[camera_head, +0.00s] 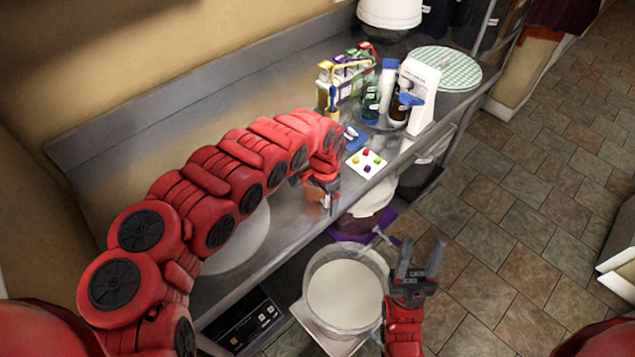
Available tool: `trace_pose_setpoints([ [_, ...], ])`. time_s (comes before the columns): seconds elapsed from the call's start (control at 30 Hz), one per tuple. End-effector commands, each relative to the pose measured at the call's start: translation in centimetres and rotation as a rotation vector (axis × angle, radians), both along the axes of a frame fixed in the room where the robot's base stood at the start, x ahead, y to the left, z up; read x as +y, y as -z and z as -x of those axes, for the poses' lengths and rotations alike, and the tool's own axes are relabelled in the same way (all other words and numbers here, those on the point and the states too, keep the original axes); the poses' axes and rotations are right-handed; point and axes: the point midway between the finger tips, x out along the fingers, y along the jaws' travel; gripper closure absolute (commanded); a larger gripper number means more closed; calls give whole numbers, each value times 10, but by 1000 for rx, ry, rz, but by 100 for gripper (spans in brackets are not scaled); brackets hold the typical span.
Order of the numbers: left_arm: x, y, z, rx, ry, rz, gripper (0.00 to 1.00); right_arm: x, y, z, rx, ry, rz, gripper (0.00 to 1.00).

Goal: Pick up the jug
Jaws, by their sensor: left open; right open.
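I cannot make out a clear jug. A small brown-orange thing (314,194) stands near the front edge of the steel counter and is mostly hidden by my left gripper; it may be the jug. My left gripper (328,203) is right at it, and I cannot tell whether they touch. The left jaws are open and partly hidden by the wrist. My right gripper (421,251) is open and empty, its fingers pointing away over the floor, to the right of a clear round bucket (345,290) with pale contents.
A white round lid or tub (240,243) sits under my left arm.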

Motion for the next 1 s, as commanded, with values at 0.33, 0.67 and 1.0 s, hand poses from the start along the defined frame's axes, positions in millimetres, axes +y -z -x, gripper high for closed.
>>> trace_pose_setpoints([
  [0.33, 0, 0, 0, -1, 0, 0, 33, 0, 0, 0, 0, 0, 0, 53],
  [0.67, 0, 0, 0, -1, -1, 1, 93, 0, 0, 0, 0, 0, 0, 53],
  [1.0, 0, 0, 0, 0, -1, 0, 100, 0, 0, 0, 0, 0, 0, 53],
])
